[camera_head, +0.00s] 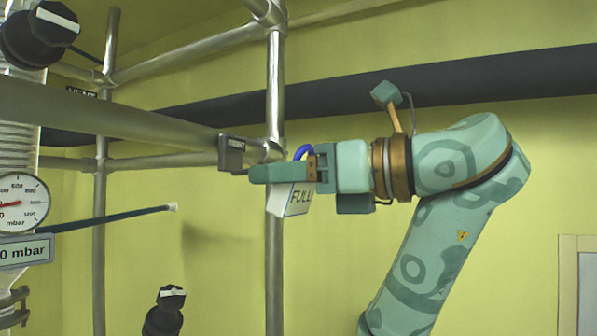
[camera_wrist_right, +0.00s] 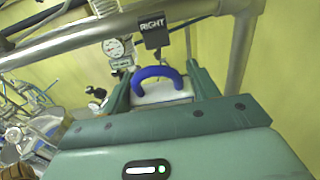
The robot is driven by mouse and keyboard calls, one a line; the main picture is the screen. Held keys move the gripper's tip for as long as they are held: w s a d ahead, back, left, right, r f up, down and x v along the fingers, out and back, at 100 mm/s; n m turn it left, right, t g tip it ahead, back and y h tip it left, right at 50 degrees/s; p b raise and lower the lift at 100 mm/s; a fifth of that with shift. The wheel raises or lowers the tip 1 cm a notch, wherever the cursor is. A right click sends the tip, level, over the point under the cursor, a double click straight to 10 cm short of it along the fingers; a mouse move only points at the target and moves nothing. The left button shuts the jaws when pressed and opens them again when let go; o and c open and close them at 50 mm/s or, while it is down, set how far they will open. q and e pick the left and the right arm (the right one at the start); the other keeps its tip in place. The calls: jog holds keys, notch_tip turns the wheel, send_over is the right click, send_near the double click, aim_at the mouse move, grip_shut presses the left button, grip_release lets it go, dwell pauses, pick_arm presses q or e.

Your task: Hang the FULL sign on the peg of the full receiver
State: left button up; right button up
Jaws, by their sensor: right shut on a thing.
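The white FULL sign (camera_head: 291,198) has a blue loop handle (camera_head: 304,152). My right gripper (camera_head: 272,173) is shut on it and holds it in the air, tilted, in front of the steel frame. In the right wrist view the blue loop (camera_wrist_right: 158,73) arches above the sign's pale body (camera_wrist_right: 160,92), between the fingers. A dark plate (camera_head: 231,152) hangs on the horizontal rail, just left of and above my fingertips. It reads RIGHT in the right wrist view (camera_wrist_right: 153,30). A thin peg-like piece shows beside it, unclear. My left gripper is not in view.
The steel rail (camera_head: 150,125) and upright post (camera_head: 274,90) are close to my gripper. A pressure gauge (camera_head: 18,202) and black knobs stand at left. Glassware (camera_wrist_right: 25,135) shows at lower left in the wrist view. Whether a receiver is full is not visible.

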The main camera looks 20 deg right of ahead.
aim_at(233, 172)
jog(key=shift+p+x, duration=0.45)
jog(key=shift+x, duration=3.95)
jog(key=shift+w+a+f+b, duration=0.15)
jog(key=shift+a+f+b, duration=0.1)
jog(key=shift+f+b, duration=0.35)
jog(key=o, duration=1.1)
jog(key=shift+c, duration=1.2)
jog(key=shift+d, duration=0.1)
